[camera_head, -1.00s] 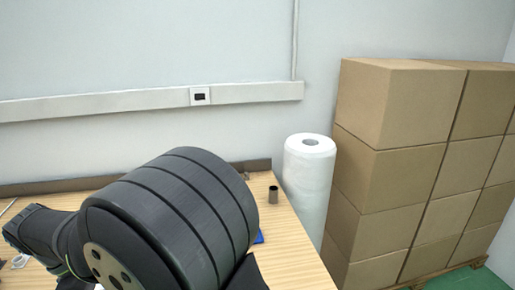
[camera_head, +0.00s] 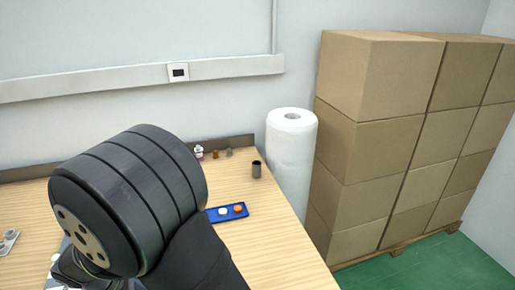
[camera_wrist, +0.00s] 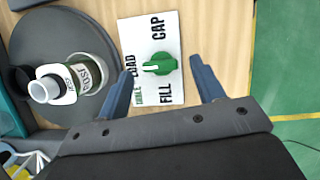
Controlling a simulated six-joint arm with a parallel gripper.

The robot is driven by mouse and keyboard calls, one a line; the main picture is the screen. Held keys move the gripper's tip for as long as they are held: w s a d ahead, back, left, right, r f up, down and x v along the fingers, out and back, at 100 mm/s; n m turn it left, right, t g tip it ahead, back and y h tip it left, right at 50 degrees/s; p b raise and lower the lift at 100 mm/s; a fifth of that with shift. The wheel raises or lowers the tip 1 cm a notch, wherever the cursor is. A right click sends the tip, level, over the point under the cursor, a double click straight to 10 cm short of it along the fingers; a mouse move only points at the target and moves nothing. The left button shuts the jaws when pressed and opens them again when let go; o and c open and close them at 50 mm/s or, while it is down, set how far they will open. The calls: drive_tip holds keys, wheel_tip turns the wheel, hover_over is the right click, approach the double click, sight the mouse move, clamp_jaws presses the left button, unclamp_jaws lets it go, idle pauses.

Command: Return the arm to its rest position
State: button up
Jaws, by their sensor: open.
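In the wrist view my gripper (camera_wrist: 160,70) is open, with its two blue fingers apart and nothing between them. Beyond the fingers is a green knob (camera_wrist: 161,65) on a white panel (camera_wrist: 134,34) marked LOAD, CAP and FILL. The knob looks apart from the fingers, though the height gap is hard to judge. In the head view a dark, thick joint of my arm fills the lower left. The gripper is hidden from the head view.
A bottle labelled ROSE (camera_wrist: 88,72) stands on a dark round plate (camera_wrist: 62,28). On the wooden table (camera_head: 275,258) are a blue tray (camera_head: 217,215) with white and orange pieces, a dark cup (camera_head: 256,170) and small bottles (camera_head: 199,153). A white roll (camera_head: 291,150) and stacked boxes (camera_head: 370,140) stand right.

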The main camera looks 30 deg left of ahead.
drive_tip(key=v, duration=1.6)
drive_tip(key=w+d+f+m+g, duration=0.1)
drive_tip(key=w+f+m, duration=0.1)
drive_tip(key=f, duration=0.3)
drive_tip(key=w+d+f+m+g+h, duration=0.1)
drive_tip(key=w+f+m, duration=0.1)
drive_tip(key=f+m, duration=0.2)
drive_tip(key=w+d+f+m+g, duration=0.1)
drive_tip(key=w+d+f+m, duration=0.1)
drive_tip(key=f, duration=0.5)
drive_tip(key=shift+f+m+h, duration=0.15)
drive_tip(key=shift+m+h, duration=0.25)
drive_tip(key=shift+m, duration=0.5)
drive_tip(key=shift+m+g, duration=0.5)
drive_tip(key=shift+m, duration=0.4)
